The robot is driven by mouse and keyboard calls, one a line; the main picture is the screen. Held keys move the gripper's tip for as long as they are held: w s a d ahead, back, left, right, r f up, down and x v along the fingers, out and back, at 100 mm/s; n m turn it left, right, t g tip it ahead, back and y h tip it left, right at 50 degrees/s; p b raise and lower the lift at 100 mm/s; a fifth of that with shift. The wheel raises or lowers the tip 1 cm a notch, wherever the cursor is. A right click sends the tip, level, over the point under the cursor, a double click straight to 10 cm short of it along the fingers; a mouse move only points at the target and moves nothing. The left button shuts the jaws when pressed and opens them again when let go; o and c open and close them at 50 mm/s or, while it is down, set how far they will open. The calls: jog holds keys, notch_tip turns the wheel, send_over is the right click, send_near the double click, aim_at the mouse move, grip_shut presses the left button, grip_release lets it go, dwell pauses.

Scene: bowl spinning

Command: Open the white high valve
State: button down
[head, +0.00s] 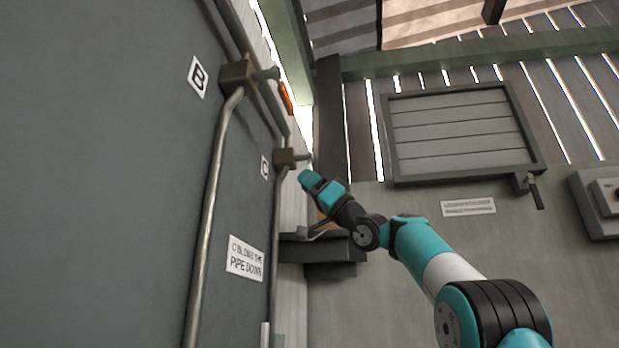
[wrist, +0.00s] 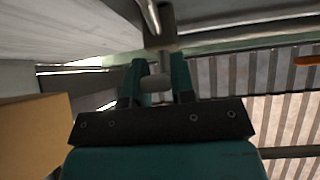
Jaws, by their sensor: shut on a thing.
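A small valve block with a short handle (head: 285,158) sits on a thin pipe beside a label reading C. A larger valve block (head: 237,77) with its own handle sits higher, beside a label reading B. Neither valve looks clearly white. My gripper (head: 306,176) is at the C valve in the head view, its tip just below the handle's end. In the wrist view my gripper (wrist: 161,78) has its two teal fingers on either side of a grey cylindrical handle (wrist: 155,84), shut on it. The block behind it (wrist: 159,38) is partly hidden.
A sign (head: 245,258) about C and blowing the pipe down hangs on the grey panel at left. A dark ledge (head: 325,247) lies beneath my wrist. A louvred shutter (head: 460,135) is at right. An orange part (head: 286,98) sits between the valves.

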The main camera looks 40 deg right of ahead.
jog(key=shift+w+d+n+g+y, duration=0.15)
jog(key=shift+n+g+y, duration=0.2)
jog(key=shift+n+y, duration=0.15)
jog(key=shift+w+d+n+g+y, duration=0.1)
jog(key=shift+n+g+y, duration=0.3)
jog(key=shift+n, duration=0.2)
jog(key=c, duration=1)
grip_release()
jog(key=shift+o, duration=0.2)
jog(key=shift+f, duration=0.1)
jog(key=shift+s+d+f, duration=0.2)
jog(key=shift+f, duration=0.15)
jog(key=b+v, duration=1.1)
jog(key=v, duration=0.5)
jog(key=shift+s+d, duration=0.15)
